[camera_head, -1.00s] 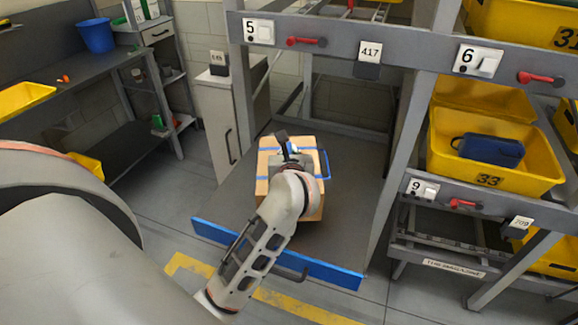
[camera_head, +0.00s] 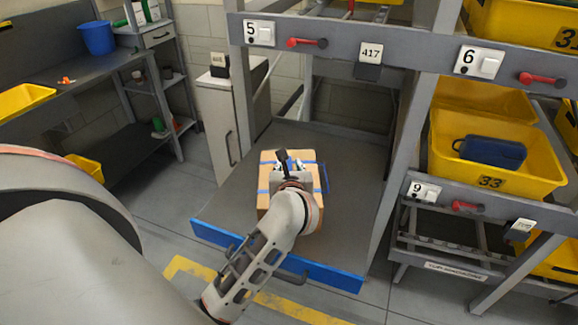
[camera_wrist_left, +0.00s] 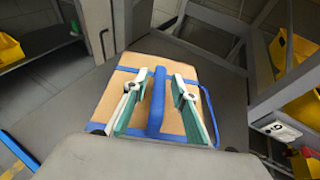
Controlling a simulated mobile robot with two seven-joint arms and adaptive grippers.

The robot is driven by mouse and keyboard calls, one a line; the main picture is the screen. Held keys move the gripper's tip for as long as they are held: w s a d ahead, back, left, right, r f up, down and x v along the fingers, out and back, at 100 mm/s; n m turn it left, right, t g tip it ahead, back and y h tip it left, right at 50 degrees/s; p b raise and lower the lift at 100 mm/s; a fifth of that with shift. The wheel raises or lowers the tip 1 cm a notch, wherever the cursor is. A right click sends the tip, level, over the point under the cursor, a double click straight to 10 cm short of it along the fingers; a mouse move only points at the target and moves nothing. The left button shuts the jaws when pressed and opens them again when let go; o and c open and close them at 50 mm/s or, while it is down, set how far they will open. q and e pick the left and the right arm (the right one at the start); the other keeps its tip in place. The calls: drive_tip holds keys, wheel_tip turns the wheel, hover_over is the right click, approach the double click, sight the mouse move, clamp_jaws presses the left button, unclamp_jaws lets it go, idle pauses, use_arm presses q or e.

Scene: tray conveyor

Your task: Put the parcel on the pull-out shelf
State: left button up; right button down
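The parcel, a light-brown box with blue straps (camera_head: 268,186), sits on the grey pull-out shelf with a blue front edge (camera_head: 345,215). In the left wrist view the parcel (camera_wrist_left: 112,103) fills the middle, over the grey shelf surface. My left gripper (camera_head: 288,166) is over the parcel's top. In the wrist view its two fingers (camera_wrist_left: 158,95) are apart, with the raised blue handle (camera_wrist_left: 157,104) between them and a gap on each side. The wrist hides part of the parcel in the head view. My right gripper is not in view.
A rack upright (camera_head: 398,165) stands right of the shelf, with a beam (camera_head: 330,45) above. Yellow crates (camera_head: 490,150) are on the right. A grey cabinet (camera_head: 222,125) stands behind left. Bare shelf surrounds the parcel.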

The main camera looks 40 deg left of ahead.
use_arm(q)
drive_tip(key=v, duration=1.2)
drive_tip(key=shift+r, duration=0.1)
idle(0.4)
